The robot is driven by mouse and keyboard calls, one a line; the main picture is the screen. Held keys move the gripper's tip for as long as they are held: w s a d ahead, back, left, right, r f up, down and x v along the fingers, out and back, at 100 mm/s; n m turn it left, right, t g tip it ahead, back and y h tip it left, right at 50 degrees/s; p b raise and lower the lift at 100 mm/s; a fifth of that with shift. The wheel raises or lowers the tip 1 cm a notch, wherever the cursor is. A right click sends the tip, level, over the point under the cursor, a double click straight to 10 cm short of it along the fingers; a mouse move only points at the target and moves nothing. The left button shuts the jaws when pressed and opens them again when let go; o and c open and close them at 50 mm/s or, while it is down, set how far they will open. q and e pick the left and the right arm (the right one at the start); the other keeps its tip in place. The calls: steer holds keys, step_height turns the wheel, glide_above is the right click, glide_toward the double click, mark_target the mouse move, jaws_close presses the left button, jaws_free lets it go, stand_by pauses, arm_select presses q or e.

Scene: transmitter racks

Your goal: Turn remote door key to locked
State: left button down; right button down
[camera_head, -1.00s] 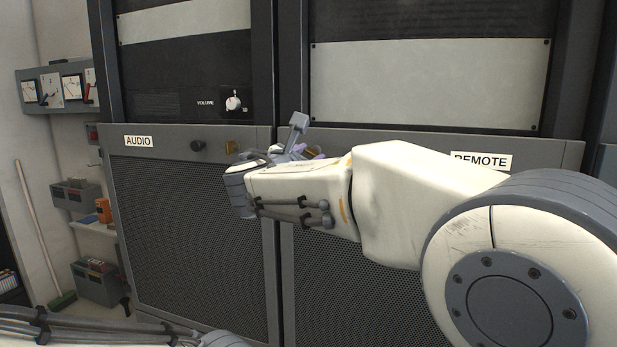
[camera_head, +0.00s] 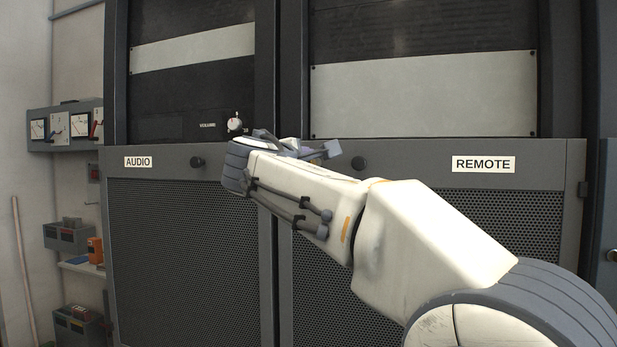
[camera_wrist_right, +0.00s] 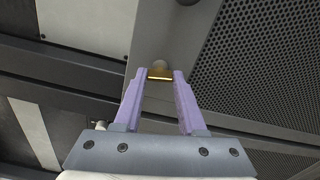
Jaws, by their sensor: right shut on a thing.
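The remote door (camera_head: 430,160) carries the REMOTE label (camera_head: 483,164) and looks shut. In the right wrist view, the brass-coloured key (camera_wrist_right: 160,74) sits between the purple fingertips of my right gripper (camera_wrist_right: 159,76). The gripper is shut on it, close against the door's grey frame. A pale round part shows just beyond the key. In the head view, my right gripper (camera_head: 305,151) is at the door's upper left corner, and my own wrist mostly hides the key and fingertips. I cannot read the key's turn position. My left gripper is out of view.
A dark round knob (camera_head: 358,163) is on the remote door just right of my gripper. The audio door (camera_head: 160,172) with its own knob (camera_head: 197,162) stands to the left. A volume knob (camera_head: 235,124) is above it. Shelves and boxes line the far left wall.

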steer(key=shift+m+b, duration=0.65)
steer(key=shift+m, duration=0.45)
steer(key=shift+c, duration=2.4)
jaws_free()
steer(key=b+v, duration=0.2)
steer(key=v, duration=0.8)
steer(key=shift+s+b, duration=0.25)
steer(key=shift+b, duration=0.05)
